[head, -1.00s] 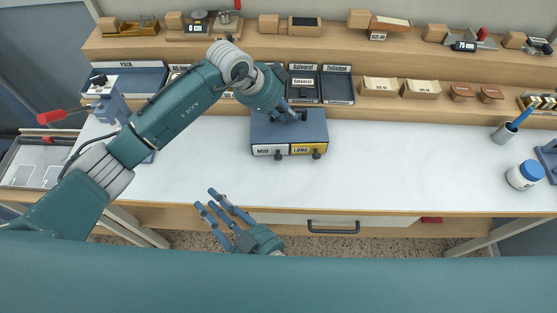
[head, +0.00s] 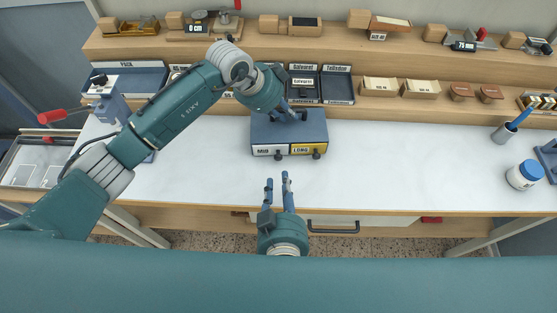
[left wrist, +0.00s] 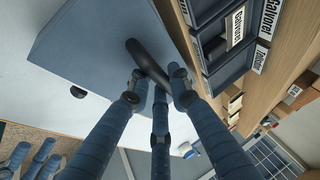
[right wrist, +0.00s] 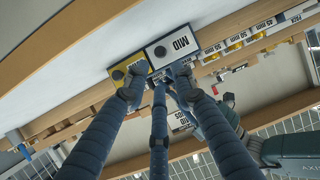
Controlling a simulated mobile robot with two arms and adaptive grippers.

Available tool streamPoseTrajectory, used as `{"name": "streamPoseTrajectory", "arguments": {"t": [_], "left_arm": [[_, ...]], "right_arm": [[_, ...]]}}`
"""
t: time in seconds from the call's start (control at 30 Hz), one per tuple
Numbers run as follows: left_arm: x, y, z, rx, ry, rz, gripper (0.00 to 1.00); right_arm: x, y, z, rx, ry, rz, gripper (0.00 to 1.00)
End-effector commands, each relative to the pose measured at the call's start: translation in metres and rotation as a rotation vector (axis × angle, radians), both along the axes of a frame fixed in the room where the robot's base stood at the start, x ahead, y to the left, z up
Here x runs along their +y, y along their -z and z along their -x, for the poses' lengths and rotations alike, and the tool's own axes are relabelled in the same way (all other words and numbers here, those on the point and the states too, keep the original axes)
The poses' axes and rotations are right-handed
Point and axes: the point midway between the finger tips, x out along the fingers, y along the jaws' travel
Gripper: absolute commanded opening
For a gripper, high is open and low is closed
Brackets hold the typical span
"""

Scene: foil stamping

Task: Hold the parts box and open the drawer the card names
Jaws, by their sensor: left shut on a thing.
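The blue parts box (head: 315,128) stands on the white worktop. Its front has a white drawer marked MID (head: 268,150) and a yellow drawer marked LONG (head: 308,149), each with a dark knob; both look shut. My left gripper (head: 297,115) is at the box top, shut on its dark handle (left wrist: 148,62). My right gripper (head: 278,182) is open and empty in front of the box, below the drawers in the head view, fingers towards them. The right wrist view shows the MID drawer (right wrist: 172,44) and yellow drawer (right wrist: 112,88) beyond its fingers. I cannot make out which card names a drawer.
Shelves behind hold labelled trays (head: 337,86) and small card boxes (head: 420,88). A lever press (head: 108,100) stands at left. The worktop (head: 410,165) right of the box is clear.

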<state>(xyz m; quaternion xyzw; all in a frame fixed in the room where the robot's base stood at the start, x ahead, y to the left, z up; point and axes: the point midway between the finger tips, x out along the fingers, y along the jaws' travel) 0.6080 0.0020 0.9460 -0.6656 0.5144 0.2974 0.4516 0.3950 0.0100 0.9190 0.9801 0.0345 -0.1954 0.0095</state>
Motion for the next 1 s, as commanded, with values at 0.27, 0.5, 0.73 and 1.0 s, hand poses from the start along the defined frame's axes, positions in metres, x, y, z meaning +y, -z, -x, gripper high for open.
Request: {"name": "streamPoseTrajectory", "arguments": {"t": [0.27,0.5,0.73,1.0], "left_arm": [[-0.001,-0.002,-0.001,-0.003,0.001,0.003,0.0],[-0.001,-0.002,-0.001,-0.003,0.001,0.003,0.0],[-0.001,-0.002,-0.001,-0.003,0.001,0.003,0.0],[-0.001,-0.002,-0.001,-0.003,0.001,0.003,0.0]], "right_arm": [[0.005,0.02,-0.054,-0.004,-0.003,0.001,0.26],[0.007,0.034,-0.085,-0.002,-0.002,-0.002,0.26],[0.008,0.038,-0.093,-0.001,-0.002,-0.002,0.26],[0.008,0.038,-0.092,-0.001,-0.002,-0.003,0.1]]}}
